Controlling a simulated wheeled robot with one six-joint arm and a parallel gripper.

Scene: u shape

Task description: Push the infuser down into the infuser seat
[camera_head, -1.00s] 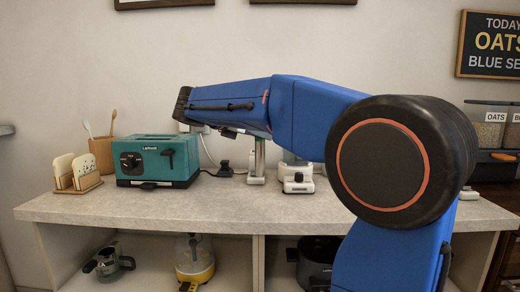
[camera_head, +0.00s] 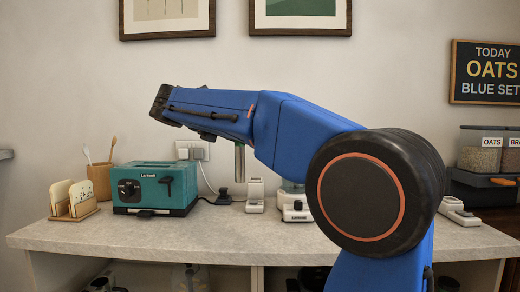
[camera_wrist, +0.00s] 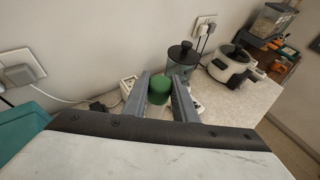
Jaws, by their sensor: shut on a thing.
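My gripper (camera_head: 238,140) is raised above the counter, its fingers mostly hidden behind my arm in the head view. In the wrist view its two grey fingers (camera_wrist: 160,100) are shut on a round green-topped piece (camera_wrist: 159,84), which I take to be the infuser. In the head view a silvery upright cylinder (camera_head: 239,162) hangs below my wrist, clear of the counter; I cannot tell if it is the infuser or a finger. A small white stand (camera_head: 255,195) is below and to the right of it. Which part is the infuser seat I cannot tell.
A teal toaster (camera_head: 155,190) is to the left. A white-based appliance (camera_head: 294,207) stands right of the stand. The wrist view shows a dark-lidded jar (camera_wrist: 182,65) and a white cooker (camera_wrist: 230,67) beyond my fingers. Cords run to wall sockets (camera_head: 192,150).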

